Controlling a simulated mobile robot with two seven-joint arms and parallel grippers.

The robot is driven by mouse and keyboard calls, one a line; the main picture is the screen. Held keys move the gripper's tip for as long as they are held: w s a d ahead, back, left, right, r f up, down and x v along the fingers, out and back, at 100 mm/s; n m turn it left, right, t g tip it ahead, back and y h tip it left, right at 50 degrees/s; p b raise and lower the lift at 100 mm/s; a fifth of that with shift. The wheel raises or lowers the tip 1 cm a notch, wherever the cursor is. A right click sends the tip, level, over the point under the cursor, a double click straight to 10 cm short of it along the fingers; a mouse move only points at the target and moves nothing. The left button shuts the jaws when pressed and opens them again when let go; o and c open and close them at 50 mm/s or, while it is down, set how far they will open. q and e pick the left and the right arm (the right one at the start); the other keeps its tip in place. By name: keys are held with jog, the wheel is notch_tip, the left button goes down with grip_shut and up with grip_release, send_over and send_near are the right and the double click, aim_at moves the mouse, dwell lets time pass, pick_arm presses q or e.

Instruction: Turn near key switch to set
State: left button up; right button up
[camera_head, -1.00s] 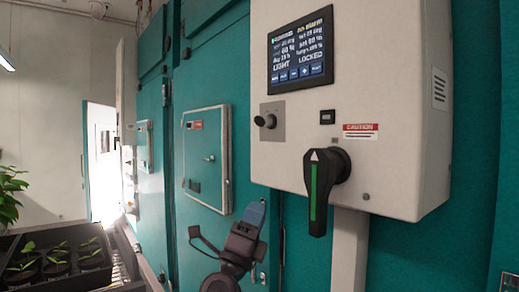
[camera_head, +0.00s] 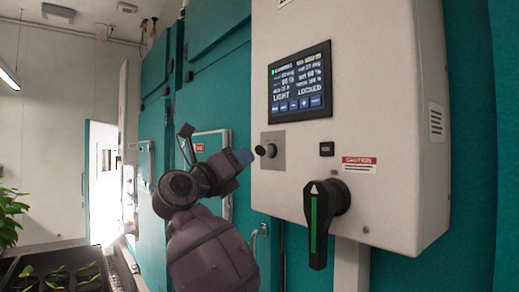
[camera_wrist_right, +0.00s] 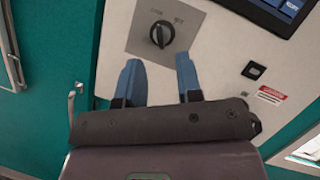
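The near key switch (camera_head: 266,150) is a dark round knob on a grey square plate, on the front of the white control box (camera_head: 385,110), left and below its screen. In the right wrist view the knob (camera_wrist_right: 161,33) stands out from the plate, with small labels above it, too blurred to read surely. My left gripper is not in view.
A black handle with a green stripe (camera_head: 318,225) sticks out below the key switch. The lit screen (camera_head: 300,82) reads LIGHT and LOCKED. A smaller panel door (camera_head: 212,142) is behind my right arm. Seedling trays (camera_head: 70,272) stand at the lower left.

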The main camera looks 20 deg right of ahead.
aim_at(259, 147)
jog(key=p+x, duration=0.1)
jog(key=x, duration=0.6)
jog(key=c, duration=0.6)
